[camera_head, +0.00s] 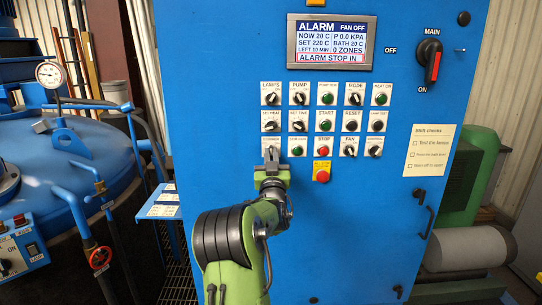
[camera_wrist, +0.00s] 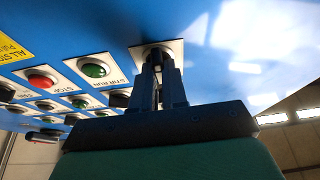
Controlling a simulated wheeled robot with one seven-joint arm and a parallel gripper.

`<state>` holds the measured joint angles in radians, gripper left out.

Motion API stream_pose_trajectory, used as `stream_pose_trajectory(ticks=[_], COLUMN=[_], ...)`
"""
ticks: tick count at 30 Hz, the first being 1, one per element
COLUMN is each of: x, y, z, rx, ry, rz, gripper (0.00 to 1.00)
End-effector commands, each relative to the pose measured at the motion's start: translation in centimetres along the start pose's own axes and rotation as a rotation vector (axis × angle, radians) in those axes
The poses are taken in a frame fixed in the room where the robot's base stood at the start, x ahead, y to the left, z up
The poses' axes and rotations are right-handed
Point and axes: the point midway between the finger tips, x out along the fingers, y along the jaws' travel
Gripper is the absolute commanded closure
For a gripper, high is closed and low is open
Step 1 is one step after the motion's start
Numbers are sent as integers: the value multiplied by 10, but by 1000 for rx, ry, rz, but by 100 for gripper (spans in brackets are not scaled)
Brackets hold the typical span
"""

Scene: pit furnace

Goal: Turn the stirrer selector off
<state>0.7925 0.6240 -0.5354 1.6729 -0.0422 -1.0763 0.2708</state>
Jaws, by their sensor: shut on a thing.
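The stirrer selector (camera_head: 264,145) is at the lower left of the switch grid on the blue cabinet, largely hidden behind my gripper. My gripper (camera_head: 271,157) reaches up to it from below and is shut on its knob. In the wrist view, the two fingers of my gripper (camera_wrist: 158,82) close on the knob against the white plate of the stirrer selector (camera_wrist: 174,47). The knob's pointing direction is hidden by the fingers. The green STIR RUN lamp (camera_wrist: 94,70) is beside it.
A display (camera_head: 331,42) reads ALARM, FAN OFF, ALARM STOP IN. A red stop button (camera_head: 322,175) on a yellow plate is right of my gripper. The MAIN switch (camera_head: 431,62) is at the upper right. A blue furnace lid (camera_head: 60,175) and a small shelf (camera_head: 160,205) are left.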

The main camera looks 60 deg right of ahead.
Motion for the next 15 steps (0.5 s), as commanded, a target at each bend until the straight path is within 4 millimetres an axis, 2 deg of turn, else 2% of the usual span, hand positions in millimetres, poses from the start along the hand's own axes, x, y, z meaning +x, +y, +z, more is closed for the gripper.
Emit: stream_pose_trajectory(ticks=[15], x=[-1], y=[1], z=[2], rx=[-370], ry=[3], rz=[-152], gripper=[100])
